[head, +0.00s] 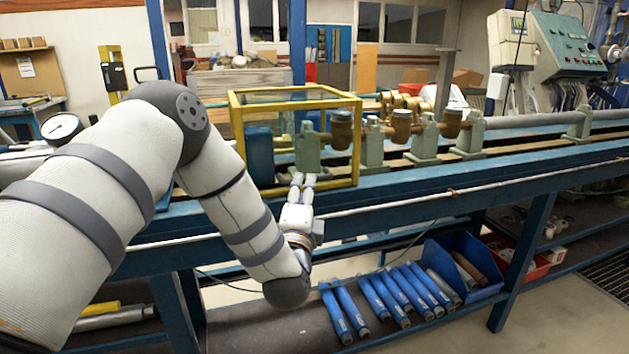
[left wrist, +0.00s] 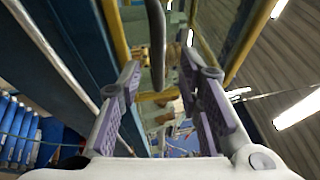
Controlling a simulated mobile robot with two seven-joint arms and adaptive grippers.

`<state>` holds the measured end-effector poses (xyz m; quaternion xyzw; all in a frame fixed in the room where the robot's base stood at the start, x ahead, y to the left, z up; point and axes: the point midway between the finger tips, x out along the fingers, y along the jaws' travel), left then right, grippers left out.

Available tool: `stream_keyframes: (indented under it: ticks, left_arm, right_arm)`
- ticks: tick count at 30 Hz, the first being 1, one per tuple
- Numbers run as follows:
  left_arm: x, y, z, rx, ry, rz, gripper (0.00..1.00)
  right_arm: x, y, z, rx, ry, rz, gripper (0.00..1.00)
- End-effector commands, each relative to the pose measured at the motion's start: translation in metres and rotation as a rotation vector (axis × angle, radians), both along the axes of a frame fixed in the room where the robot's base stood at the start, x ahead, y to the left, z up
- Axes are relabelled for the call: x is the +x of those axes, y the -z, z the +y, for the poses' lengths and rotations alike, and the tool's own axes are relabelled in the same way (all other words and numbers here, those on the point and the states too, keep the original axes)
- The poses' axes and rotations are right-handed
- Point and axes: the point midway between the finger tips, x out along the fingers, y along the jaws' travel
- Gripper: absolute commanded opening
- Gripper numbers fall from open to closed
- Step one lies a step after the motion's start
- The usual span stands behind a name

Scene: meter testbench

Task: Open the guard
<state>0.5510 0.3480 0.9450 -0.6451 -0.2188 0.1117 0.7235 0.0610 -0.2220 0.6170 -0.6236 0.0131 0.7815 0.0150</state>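The guard (head: 300,103) is a yellow-framed box with clear panels, standing over part of the pipe line on the blue bench. It looks closed in the head view. My left gripper (head: 302,180) is in front of the guard's lower front edge, fingers pointing up toward it. In the left wrist view, the left gripper (left wrist: 162,68) is open, its two fingers well apart. A dark bar (left wrist: 157,40), perhaps the guard's handle, shows between and beyond the fingers; I cannot tell whether they touch it. Yellow guard bars (left wrist: 116,32) show on both sides. My right gripper is out of view.
The blue bench (head: 425,193) runs across the view, with brass meters (head: 402,124) on green stands along it. A control console (head: 565,45) stands at the back right. Blue tubes (head: 345,305) and a blue bin (head: 480,262) lie on the lower shelf.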

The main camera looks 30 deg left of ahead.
Motion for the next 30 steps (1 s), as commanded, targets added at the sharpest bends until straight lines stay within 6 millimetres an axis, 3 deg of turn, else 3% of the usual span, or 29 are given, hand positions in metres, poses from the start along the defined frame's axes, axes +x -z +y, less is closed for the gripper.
stream_keyframes:
  ticks: [3,7,17,21,30]
  left_arm:
    - [0.023,0.0,0.012,-0.002,-0.002,0.003,0.32]
    - [0.038,-0.004,0.019,-0.002,0.001,0.004,0.32]
    - [0.044,-0.007,0.021,-0.002,0.002,0.002,0.32]
    - [0.044,-0.007,0.021,-0.002,0.002,0.002,0.01]
    - [0.045,-0.008,0.021,-0.001,0.003,0.002,0.0]
  right_arm:
    - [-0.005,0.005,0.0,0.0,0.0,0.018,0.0]
    - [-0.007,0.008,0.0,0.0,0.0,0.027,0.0]
    - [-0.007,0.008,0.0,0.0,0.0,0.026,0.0]
    - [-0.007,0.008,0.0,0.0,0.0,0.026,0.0]
    - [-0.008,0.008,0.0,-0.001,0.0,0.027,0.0]
